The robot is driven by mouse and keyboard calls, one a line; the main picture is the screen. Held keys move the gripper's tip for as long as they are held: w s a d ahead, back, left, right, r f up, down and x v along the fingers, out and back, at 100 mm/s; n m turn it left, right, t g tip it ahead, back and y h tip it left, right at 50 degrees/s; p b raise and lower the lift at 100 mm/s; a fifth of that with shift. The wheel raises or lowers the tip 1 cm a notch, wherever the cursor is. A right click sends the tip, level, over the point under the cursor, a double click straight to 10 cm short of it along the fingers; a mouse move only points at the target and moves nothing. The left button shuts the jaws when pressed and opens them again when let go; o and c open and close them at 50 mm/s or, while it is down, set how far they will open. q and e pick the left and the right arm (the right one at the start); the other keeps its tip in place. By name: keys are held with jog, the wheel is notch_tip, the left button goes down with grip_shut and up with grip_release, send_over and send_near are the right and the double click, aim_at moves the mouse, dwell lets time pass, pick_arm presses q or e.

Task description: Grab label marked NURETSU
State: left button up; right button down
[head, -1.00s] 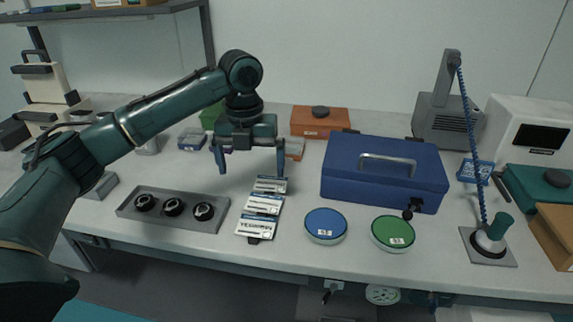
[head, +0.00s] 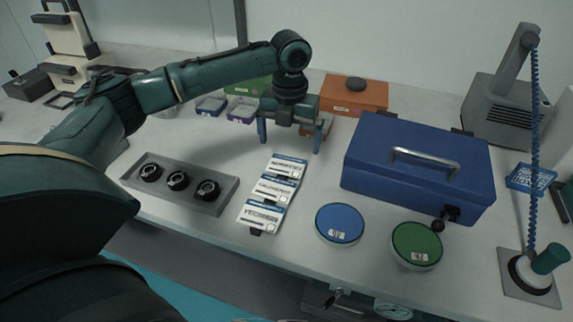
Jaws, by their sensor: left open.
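Three white labels with blue edges lie in a slanting row on the table: a far label (head: 287,167), a middle label (head: 274,190) and a front label (head: 261,215). Their print is small and blurred. I cannot read for sure which one says NURETSU; the far one looks closest to it. My left gripper (head: 290,143) is open and empty, fingers pointing down, just behind and above the far label. My right gripper is not in view.
A grey tray (head: 214,205) with three black round parts lies left of the labels. A blue case (head: 415,170) stands to the right. A blue disc (head: 340,223) and a green disc (head: 416,244) lie near the front edge. An orange box (head: 355,93) stands behind.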

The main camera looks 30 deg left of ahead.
aim_at(286, 165)
pick_arm(q)
jog(key=f, duration=0.4)
jog(key=shift+s+a+f, duration=0.1)
jog(key=shift+s+a, duration=0.15)
jog(key=shift+s, duration=0.1)
jog(key=shift+f, duration=0.55)
jog(key=shift+f+p, duration=0.25)
jog(key=shift+p, duration=0.35)
jog(key=c, duration=1)
